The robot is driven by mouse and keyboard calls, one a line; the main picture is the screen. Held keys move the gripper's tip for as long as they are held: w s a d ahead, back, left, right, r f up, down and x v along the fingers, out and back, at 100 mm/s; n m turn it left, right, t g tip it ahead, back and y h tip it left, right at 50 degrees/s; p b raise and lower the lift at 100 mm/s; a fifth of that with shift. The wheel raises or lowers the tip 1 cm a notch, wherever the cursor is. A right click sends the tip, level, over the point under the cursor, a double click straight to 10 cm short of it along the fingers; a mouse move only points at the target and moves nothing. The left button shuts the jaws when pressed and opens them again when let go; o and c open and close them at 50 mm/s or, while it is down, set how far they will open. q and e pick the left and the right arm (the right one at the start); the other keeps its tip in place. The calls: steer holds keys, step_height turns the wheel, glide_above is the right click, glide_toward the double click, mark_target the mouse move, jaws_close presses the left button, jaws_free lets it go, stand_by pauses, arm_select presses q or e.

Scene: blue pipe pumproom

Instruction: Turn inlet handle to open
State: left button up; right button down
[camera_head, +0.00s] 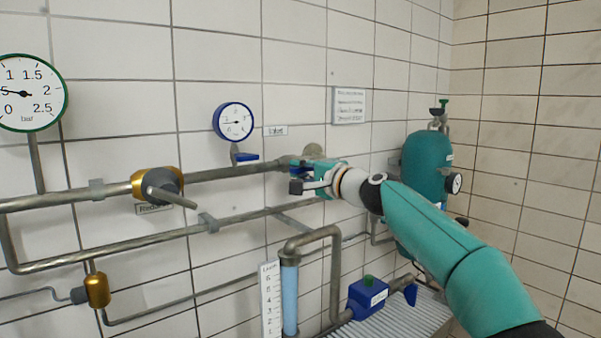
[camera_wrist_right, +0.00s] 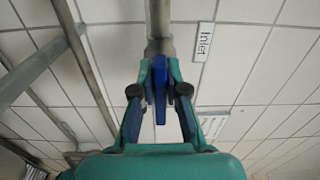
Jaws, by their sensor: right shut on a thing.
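The inlet handle (camera_wrist_right: 160,90) is a blue lever at the end of a grey pipe in the right wrist view. My right gripper (camera_wrist_right: 160,72) has its two teal fingers on either side of this lever and is shut on it. In the wrist view the lever lies roughly in line with the pipe. In the head view my right gripper (camera_head: 302,180) is at the wall pipe, and its fingers and wrist hide most of the handle. My left gripper is not in view.
A small blue-rimmed gauge (camera_head: 234,122) and a brass valve with a grey lever (camera_head: 160,187) are left of the gripper. A teal tank (camera_head: 427,167) stands behind my right arm. A blue pump (camera_head: 368,298) and a bent pipe (camera_head: 334,262) are below.

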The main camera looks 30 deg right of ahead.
steer(key=shift+w+a+f, duration=0.1)
steer(key=shift+a+f, duration=0.1)
steer(key=shift+f, duration=0.25)
steer(key=c, duration=1.3)
jaws_free()
steer(key=shift+o, duration=0.5)
steer(key=shift+r, duration=0.15)
steer(key=shift+d+r, duration=0.1)
steer(key=s, duration=1.2)
steer(key=shift+d, duration=0.45)
